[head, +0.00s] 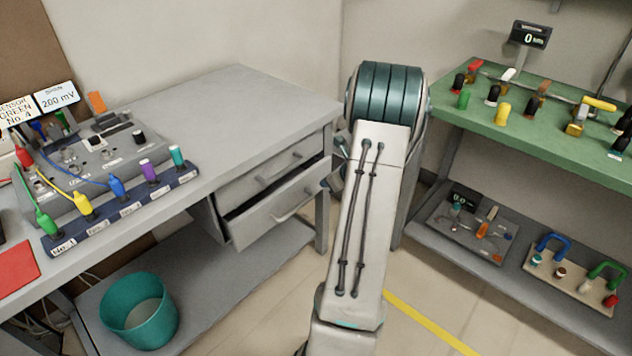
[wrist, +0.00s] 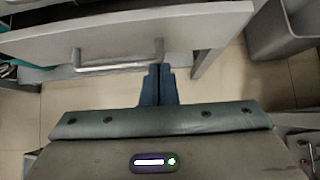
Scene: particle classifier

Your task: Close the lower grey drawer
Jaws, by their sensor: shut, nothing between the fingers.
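The lower grey drawer (head: 275,208) is pulled partly out below the grey desk top, and its open top shows in the head view. Its bar handle (head: 294,206) is on the front. In the wrist view, a grey drawer front (wrist: 215,30), which looks like the lower one, spans the top, with its handle (wrist: 120,67) left of centre.
The upper drawer (head: 272,168) looks shut or nearly so. A desk leg (head: 322,215) stands right of the drawers. A teal bin (head: 140,310) sits on the lower shelf. A green-topped bench (head: 540,130) stands at the right.

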